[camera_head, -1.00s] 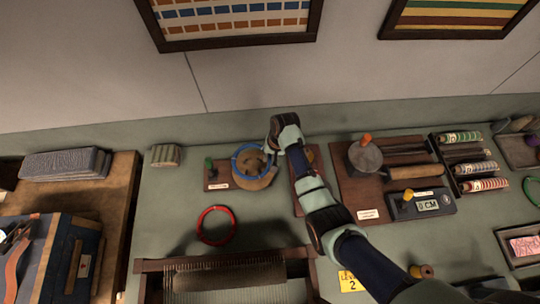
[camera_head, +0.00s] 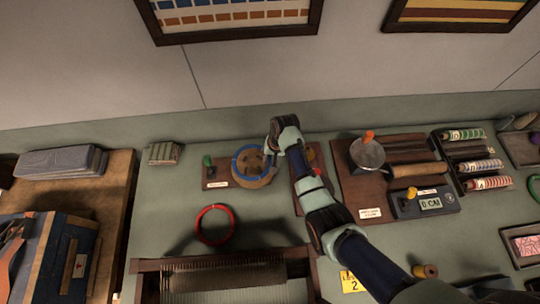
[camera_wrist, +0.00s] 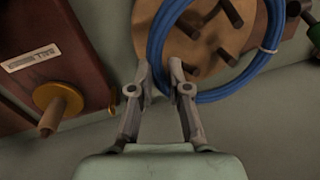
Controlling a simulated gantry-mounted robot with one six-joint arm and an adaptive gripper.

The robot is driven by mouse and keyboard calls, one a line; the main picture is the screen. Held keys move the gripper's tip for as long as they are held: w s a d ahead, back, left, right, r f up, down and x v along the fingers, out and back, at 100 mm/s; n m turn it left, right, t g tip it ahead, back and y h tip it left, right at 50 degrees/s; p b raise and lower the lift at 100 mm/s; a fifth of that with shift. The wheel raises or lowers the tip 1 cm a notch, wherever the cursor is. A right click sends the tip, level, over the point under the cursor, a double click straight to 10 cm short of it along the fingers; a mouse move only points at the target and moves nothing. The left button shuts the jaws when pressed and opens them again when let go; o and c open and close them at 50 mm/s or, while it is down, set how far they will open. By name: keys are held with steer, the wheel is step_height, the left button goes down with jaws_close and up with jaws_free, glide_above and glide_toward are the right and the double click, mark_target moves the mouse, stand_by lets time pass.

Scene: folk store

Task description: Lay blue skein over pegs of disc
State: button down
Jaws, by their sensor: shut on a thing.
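The blue skein (camera_head: 238,158) is a thin ring at the round tan disc (camera_head: 266,182). In the wrist view the blue skein (camera_wrist: 155,38) loops around several dark wooden pegs on the disc (camera_wrist: 207,36), with a pale tie on its right side. Whether it rests on the disc or is just above it I cannot tell. My gripper (camera_wrist: 161,72) has its fingers either side of the skein's near-left part and is shut on it. In the head view my wrist hides the disc's right edge and the fingertips.
A red ring (camera_head: 201,222) lies left of my arm on the green table. A loom (camera_head: 222,280) stands at the front. A wooden board with a grey pot (camera_head: 368,155) is to the right. A small plaque with a knob (camera_wrist: 57,103) is beside my gripper.

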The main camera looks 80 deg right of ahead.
steer(key=shift+f+b, duration=0.85)
steer(key=shift+f, duration=0.5)
steer(key=c, duration=1)
jaws_free()
steer(key=shift+c, duration=0.2)
step_height(320, 180, up, 12)
steer(key=s, duration=0.2)
steer(key=shift+s+d, duration=0.15)
steer(key=shift+s, duration=0.05)
steer(key=shift+f, duration=0.1)
